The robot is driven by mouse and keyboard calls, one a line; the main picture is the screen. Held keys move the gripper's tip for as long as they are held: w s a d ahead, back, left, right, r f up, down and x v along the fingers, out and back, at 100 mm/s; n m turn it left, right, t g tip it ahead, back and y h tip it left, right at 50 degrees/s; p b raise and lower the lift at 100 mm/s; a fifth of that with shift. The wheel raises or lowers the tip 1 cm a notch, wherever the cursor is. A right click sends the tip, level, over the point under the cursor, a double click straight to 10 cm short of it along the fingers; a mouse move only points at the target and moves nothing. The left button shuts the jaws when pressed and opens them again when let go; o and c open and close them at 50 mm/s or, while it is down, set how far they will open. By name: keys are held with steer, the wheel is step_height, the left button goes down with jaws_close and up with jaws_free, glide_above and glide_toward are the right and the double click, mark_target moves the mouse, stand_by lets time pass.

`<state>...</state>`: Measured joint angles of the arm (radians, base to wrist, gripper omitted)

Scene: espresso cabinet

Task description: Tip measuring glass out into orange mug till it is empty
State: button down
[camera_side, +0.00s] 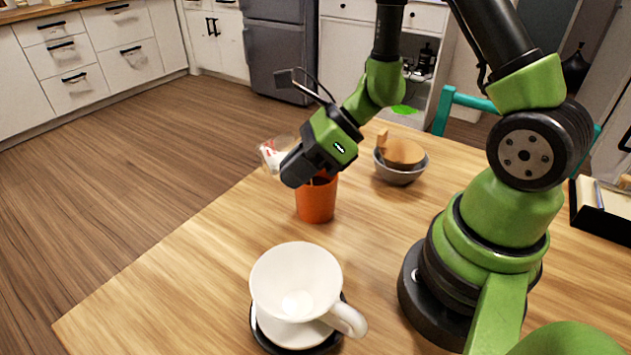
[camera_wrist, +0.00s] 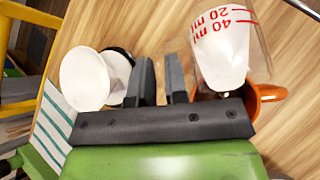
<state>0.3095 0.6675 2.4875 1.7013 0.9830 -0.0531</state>
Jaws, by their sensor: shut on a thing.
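The measuring glass (camera_side: 270,155) is clear with red markings and looks tilted, just above and left of the orange mug in the side view. In the wrist view the glass (camera_wrist: 222,50) shows red 20 and 40 ml marks and something white inside. The orange mug (camera_side: 316,203) stands upright on the table; its rim and handle (camera_wrist: 270,93) show partly behind the glass in the wrist view. My gripper (camera_side: 291,172) is over the mug, shut on the glass. Its fingers (camera_wrist: 162,80) are beside the glass; the grip point and the mug's inside are hidden.
A large white cup (camera_side: 290,285) with a handle stands on a black base in the foreground. A grey bowl (camera_side: 401,172) with a wooden item sits right of the mug. A black tray (camera_side: 600,215) is at the far right. The table's left front is clear.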

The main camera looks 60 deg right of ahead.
steer(key=shift+s+d+r+t+y, duration=0.15)
steer(key=shift+s+d+t+y, duration=0.45)
steer(key=shift+y, duration=0.1)
stand_by(0.9)
steer(key=shift+s+d+r+t+y+p, duration=0.15)
steer(key=shift+t+y+p, duration=0.45)
steer(key=shift+t+y, duration=0.2)
stand_by(1.0)
steer(key=a+g+h, duration=0.1)
steer(key=w+g+h, duration=0.1)
steer(key=h, duration=0.1)
steer(key=shift+w+a+f+g, duration=0.2)
steer(key=shift+w+a+g, duration=0.1)
steer(key=shift+a+g, duration=0.1)
steer(key=shift+d+f+g, duration=0.1)
steer(key=shift+f+g, duration=0.05)
steer(key=shift+g, duration=0.15)
steer(key=shift+h, duration=0.3)
